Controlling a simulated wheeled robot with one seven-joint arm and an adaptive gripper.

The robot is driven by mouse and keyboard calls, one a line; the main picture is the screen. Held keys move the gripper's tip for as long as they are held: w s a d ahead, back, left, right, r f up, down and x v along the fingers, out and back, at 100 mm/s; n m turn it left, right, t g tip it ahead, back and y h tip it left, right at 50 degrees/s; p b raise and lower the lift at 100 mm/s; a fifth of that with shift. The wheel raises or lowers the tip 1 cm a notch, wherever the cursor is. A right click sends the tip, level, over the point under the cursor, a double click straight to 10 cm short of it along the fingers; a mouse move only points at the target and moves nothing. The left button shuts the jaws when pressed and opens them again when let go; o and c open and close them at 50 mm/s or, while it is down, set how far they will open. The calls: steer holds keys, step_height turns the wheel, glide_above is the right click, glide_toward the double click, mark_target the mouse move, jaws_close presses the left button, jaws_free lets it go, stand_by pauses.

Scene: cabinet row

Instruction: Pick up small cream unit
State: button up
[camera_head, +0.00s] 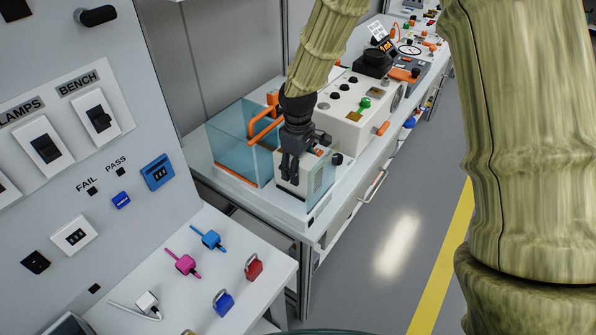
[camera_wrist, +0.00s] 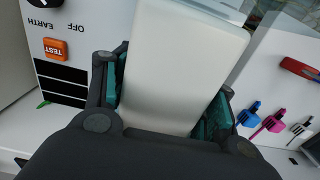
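The small cream unit (camera_head: 290,187) is a pale block at the near end of the white bench top, below my gripper (camera_head: 291,166). In the wrist view the cream unit (camera_wrist: 180,65) is large and lies between the two fingers of my gripper (camera_wrist: 165,100), with a teal pad at each side. The pads look close against its sides, but I cannot tell whether they press on it. Its lower part is hidden in the wrist view. I cannot tell whether it rests on the bench or hangs just above it.
A clear blue-tinted box (camera_head: 235,145) with orange edging stands left of the unit. A larger cream instrument (camera_head: 355,110) stands behind. The orange TEST button (camera_wrist: 56,48) is on a nearby panel. Several coloured padlocks and plugs lie on the nearer shelf (camera_head: 225,250). The grey floor (camera_head: 400,225) is clear.

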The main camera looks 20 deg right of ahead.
steer(key=c, duration=0.9)
steer(key=shift+o, duration=0.2)
steer(key=shift+r, duration=0.1)
